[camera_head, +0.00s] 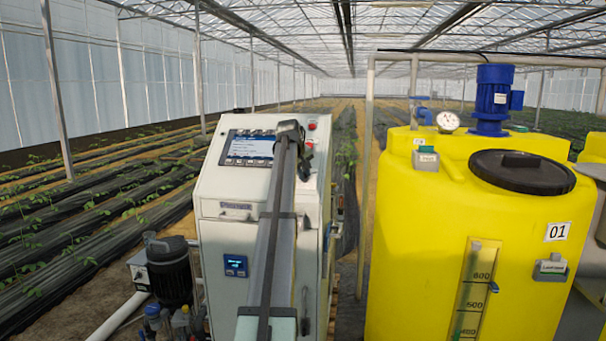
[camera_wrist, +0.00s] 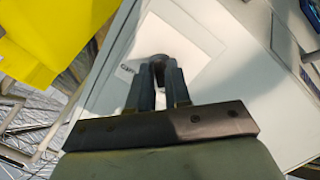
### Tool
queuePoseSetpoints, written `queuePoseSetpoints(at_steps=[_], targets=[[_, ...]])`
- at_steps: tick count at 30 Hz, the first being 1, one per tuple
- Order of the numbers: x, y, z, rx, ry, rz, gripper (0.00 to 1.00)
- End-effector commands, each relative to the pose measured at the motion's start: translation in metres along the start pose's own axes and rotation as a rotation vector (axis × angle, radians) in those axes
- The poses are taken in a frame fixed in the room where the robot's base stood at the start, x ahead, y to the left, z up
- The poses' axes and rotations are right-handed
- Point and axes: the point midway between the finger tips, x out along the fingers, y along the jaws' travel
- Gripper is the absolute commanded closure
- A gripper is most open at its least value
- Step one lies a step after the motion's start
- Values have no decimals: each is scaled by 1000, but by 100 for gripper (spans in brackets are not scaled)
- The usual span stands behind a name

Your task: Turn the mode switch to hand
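In the wrist view, a dark rounded knob (camera_wrist: 158,61), which looks like the mode switch, stands on a pale panel. My gripper (camera_wrist: 160,70) has its two dark fingers either side of this knob, with a narrow gap between them. Whether both fingers press on it is hard to tell. Part of a label (camera_wrist: 127,70) shows left of the fingers; its lettering is cut off and unreadable. In the head view, my arm runs up to the top of the white cabinet (camera_head: 238,215). The gripper end is by the panel's right part, and the switch position is hidden there.
A lit display (camera_head: 248,148) sits left of my arm on the cabinet's sloped top. Red buttons (camera_head: 311,126) are at its right. A yellow tank (camera_head: 410,240) with a black lid (camera_head: 522,172) stands close on the right. A pump (camera_head: 168,270) is at lower left.

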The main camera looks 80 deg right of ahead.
Motion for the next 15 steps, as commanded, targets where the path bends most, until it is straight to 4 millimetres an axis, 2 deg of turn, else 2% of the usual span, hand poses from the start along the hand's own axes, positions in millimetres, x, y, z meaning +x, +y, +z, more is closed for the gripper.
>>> queuePoseSetpoints(at_steps=[4,15], targets=[[0,0,0,0,-1,0,100],[1,0,0,10,-1,-2,100]])
